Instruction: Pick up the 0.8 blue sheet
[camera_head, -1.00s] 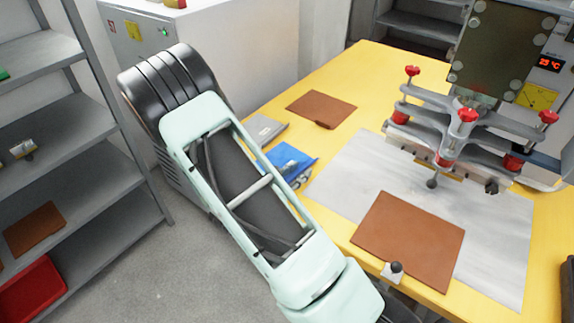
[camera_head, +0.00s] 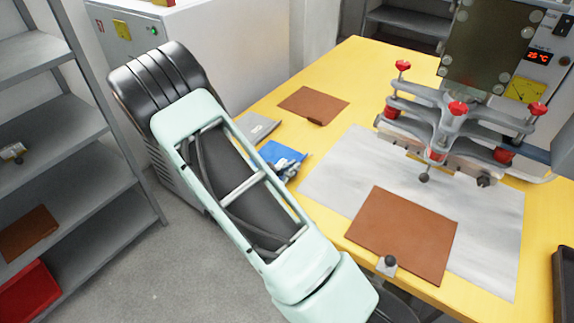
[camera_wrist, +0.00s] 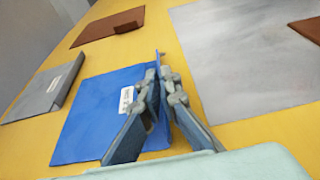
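The blue sheet (camera_wrist: 95,115) lies flat on the yellow table in the wrist view, with a white label whose dark marks are too blurred to read surely. A thin blue flap stands up at its right edge. My gripper (camera_wrist: 160,78) is at that edge, its two fingertips drawn together on the flap. In the head view the blue sheet (camera_head: 276,152) is partly hidden by my arm, and my gripper (camera_head: 290,173) shows only in part at its right side.
A grey sheet (camera_wrist: 45,95) lies left of the blue one, and a brown sheet (camera_wrist: 108,27) lies beyond. A pale grey mat (camera_head: 335,180) lies to the right, with another brown sheet (camera_head: 402,235) on it. A clamp press (camera_head: 440,120) with red knobs stands over the mat.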

